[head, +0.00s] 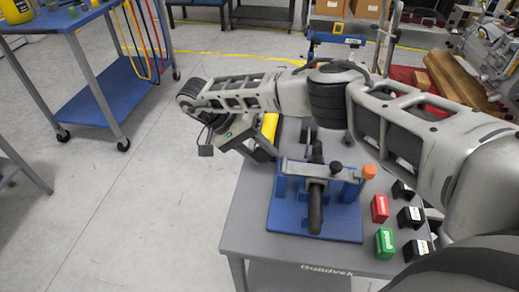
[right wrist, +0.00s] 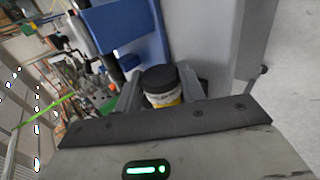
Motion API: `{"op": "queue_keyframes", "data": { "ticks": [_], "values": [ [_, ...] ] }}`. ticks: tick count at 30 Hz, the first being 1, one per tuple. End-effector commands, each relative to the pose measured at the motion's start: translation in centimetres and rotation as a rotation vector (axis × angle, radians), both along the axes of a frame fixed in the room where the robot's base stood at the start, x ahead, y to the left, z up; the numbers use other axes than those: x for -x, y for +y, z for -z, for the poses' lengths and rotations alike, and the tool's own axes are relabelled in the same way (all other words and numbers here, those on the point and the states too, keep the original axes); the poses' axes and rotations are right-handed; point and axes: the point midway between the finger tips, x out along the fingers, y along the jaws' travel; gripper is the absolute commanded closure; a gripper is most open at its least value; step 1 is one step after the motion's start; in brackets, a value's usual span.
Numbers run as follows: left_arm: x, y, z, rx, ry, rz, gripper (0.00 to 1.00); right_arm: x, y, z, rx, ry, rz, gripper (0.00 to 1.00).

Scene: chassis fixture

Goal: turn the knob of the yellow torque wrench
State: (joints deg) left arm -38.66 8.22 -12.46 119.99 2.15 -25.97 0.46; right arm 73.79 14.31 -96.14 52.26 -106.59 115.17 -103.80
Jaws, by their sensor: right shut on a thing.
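The yellow torque wrench (head: 270,126) shows in the head view as a short yellow stretch at the far left of the grey table, partly hidden behind my right arm. In the right wrist view its black knob (right wrist: 158,78) sits above a yellow and white band. My right gripper (right wrist: 160,88) has a finger on either side of this end and is shut on it. In the head view the right gripper (head: 262,150) is beside the yellow stretch, and its fingertips are hard to make out. My left gripper is in neither view.
A blue fixture (head: 285,217) with a black bar and levers stands on the grey table (head: 247,225), close to the right gripper. Red, green and black boxes (head: 384,243) lie at the right. A blue-shelved cart (head: 105,100) stands at upper left, with open floor between.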

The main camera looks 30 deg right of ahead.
Motion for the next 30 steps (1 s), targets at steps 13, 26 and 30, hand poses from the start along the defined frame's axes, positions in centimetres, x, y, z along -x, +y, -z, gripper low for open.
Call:
{"op": "queue_keyframes", "data": {
  "ticks": [13, 26, 30],
  "values": [
    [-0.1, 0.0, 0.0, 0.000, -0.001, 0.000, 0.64, 0.0, 0.0, 0.0, -0.001, 0.000, -0.001, 0.39],
    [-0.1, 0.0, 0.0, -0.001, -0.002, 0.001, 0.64, -1.3, 1.6, -2.1, 0.001, -0.006, -0.003, 0.39],
    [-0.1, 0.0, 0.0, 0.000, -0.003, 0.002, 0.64, -2.7, 3.5, -4.5, 0.003, -0.007, -0.003, 0.39]
  ]
}}
